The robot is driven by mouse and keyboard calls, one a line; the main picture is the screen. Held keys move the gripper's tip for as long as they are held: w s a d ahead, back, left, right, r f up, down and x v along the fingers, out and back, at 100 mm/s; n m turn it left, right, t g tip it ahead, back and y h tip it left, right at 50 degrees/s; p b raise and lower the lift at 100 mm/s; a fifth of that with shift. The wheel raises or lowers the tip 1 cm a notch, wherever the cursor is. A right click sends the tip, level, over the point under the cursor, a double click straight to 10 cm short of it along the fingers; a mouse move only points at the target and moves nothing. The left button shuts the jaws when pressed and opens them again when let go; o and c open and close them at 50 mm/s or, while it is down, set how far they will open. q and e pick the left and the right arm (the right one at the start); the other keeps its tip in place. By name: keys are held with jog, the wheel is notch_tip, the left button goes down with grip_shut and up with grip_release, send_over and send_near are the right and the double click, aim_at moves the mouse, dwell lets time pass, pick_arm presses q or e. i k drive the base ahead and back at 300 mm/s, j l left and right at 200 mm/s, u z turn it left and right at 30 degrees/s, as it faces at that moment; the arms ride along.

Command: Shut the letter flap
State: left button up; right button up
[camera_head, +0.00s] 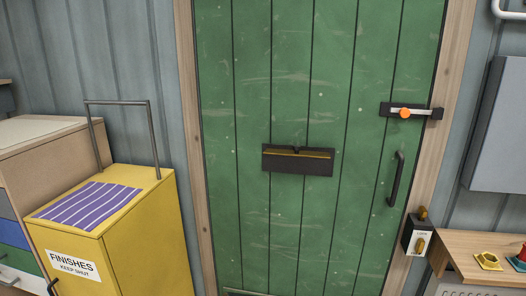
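The letter flap (298,165) is a dark, wide plate at mid-height on the green door (255,80). A thin brass-coloured strip (312,154) shows along its upper part, below a dark top edge with a small dark piece at the middle. I cannot tell from this view how far the flap stands from the door. Neither of my grippers is in view, and nothing touches the flap.
The door has a bolt with an orange knob (404,113) and a dark handle (395,179). A yellow cabinet (146,232) stands left, with a tall grey rail on top. A lock box (416,236) and wooden shelf (475,250) are right. The space before the flap looks clear.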

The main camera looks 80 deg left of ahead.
aim_at(297, 151)
jog(key=u, duration=2.25)
